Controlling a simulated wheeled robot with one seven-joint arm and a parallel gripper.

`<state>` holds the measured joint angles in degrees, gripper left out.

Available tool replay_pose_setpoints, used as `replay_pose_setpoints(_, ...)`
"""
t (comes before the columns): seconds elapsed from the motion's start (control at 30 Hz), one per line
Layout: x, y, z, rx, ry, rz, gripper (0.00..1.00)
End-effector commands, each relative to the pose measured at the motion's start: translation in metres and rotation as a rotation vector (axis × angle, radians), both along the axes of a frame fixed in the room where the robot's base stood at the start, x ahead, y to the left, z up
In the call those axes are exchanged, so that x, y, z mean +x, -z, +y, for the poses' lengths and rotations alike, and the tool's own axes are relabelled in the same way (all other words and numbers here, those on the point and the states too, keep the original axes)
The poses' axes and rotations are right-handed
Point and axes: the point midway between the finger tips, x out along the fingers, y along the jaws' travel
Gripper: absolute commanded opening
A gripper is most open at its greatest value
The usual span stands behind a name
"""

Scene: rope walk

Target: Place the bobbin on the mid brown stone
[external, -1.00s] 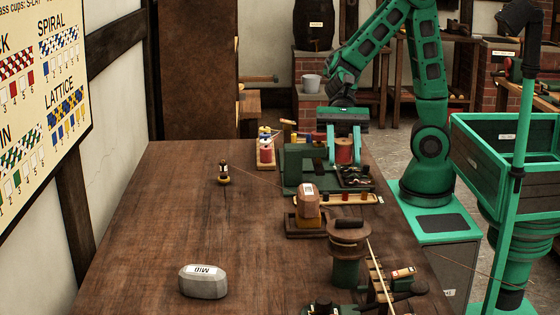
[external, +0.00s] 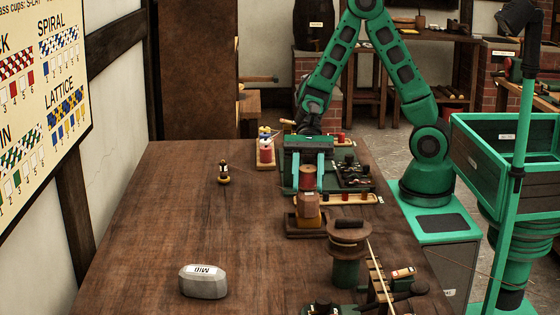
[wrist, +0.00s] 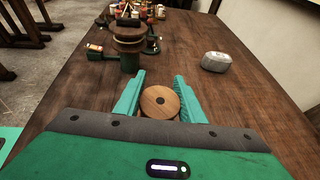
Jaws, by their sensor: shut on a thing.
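The bobbin (external: 307,178), with a round wooden end, is upright between the green fingers of my gripper (external: 306,172). In the wrist view the bobbin's round end (wrist: 160,102) with a dark centre hole shows between the fingertips (wrist: 158,95). My gripper is shut on it.
A small dark figure-like bobbin (external: 224,174) stands left of my gripper. A rack with a red spool (external: 265,152) is at the back. The table's left half is largely clear.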

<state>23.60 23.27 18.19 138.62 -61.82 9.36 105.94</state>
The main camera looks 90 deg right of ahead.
Motion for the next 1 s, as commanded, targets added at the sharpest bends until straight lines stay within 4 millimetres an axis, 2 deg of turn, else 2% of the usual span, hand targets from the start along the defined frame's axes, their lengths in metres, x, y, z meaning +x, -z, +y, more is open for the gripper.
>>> replay_pose_setpoints(0.43, 0.0, 0.007, 0.0, 0.001, 0.0, 0.0, 0.14)
replay_pose_setpoints(0.47, 0.0, 0.007, 0.0, 0.0, 0.0, -0.001, 0.41)
replay_pose_setpoints(0.5, 0.0, 0.007, 0.0, 0.0, 0.0, -0.001, 0.5)
replay_pose_setpoints(0.53, 0.0, 0.007, 0.0, 0.0, 0.0, -0.001, 0.55)
replay_pose_setpoints(0.9, 0.0, 0.004, -0.001, 0.0, 0.0, -0.002, 0.55)
replay_pose_setpoints(1.0, 0.0, 0.001, -0.011, -0.001, 0.003, -0.001, 0.55)
